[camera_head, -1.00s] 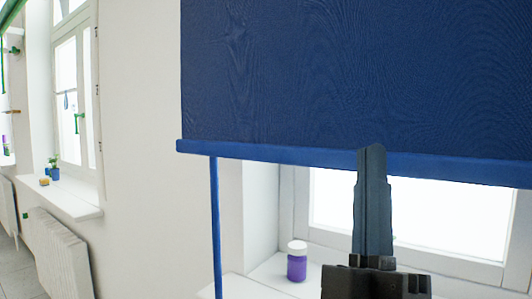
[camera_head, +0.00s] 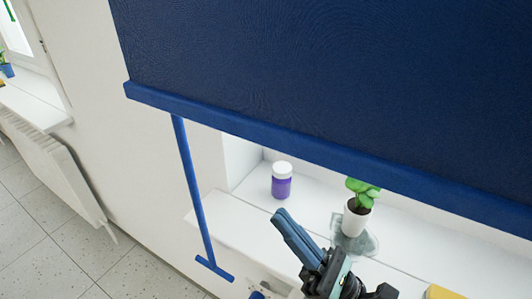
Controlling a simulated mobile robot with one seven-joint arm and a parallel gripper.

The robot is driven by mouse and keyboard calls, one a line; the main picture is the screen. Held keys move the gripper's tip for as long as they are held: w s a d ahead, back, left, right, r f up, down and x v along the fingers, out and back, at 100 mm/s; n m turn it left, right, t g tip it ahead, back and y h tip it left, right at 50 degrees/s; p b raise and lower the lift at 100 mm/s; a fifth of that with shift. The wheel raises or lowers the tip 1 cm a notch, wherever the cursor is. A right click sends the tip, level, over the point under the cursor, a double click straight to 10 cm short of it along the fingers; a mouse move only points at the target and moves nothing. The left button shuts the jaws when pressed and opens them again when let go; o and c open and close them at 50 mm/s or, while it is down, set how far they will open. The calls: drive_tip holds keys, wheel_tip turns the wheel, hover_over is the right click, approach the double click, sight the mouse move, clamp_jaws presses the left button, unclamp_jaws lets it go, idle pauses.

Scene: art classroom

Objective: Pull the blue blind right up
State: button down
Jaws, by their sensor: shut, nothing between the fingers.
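The blue blind (camera_head: 330,80) hangs partly down over the window, its bottom bar (camera_head: 300,147) running from upper left to lower right. A blue pull rod (camera_head: 190,190) hangs from the bar near its left end and ends in a short crosspiece (camera_head: 214,268). My gripper (camera_head: 280,215) is shut and empty. In the picture it is below the bar and to the right of the rod, apart from the rod. The upper part of the blind is out of view.
A purple jar with a white lid (camera_head: 281,181) and a potted plant (camera_head: 358,208) stand on the white windowsill (camera_head: 240,215). A yellow item (camera_head: 445,293) shows at the bottom edge. A radiator (camera_head: 60,175) is on the left. The tiled floor (camera_head: 60,255) below it looks clear.

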drive_tip(key=w+a+r+p, duration=0.1)
drive_tip(key=a+r+p, duration=0.1)
drive_tip(key=r+p, duration=0.2)
drive_tip(key=w+a+r+p, duration=0.2)
drive_tip(key=a+r+p, duration=0.1)
drive_tip(key=r, duration=0.3)
drive_tip(key=shift+w+a+r+p, duration=0.2)
drive_tip(key=shift+a+r+p, duration=0.05)
drive_tip(key=shift+r+p, duration=0.2)
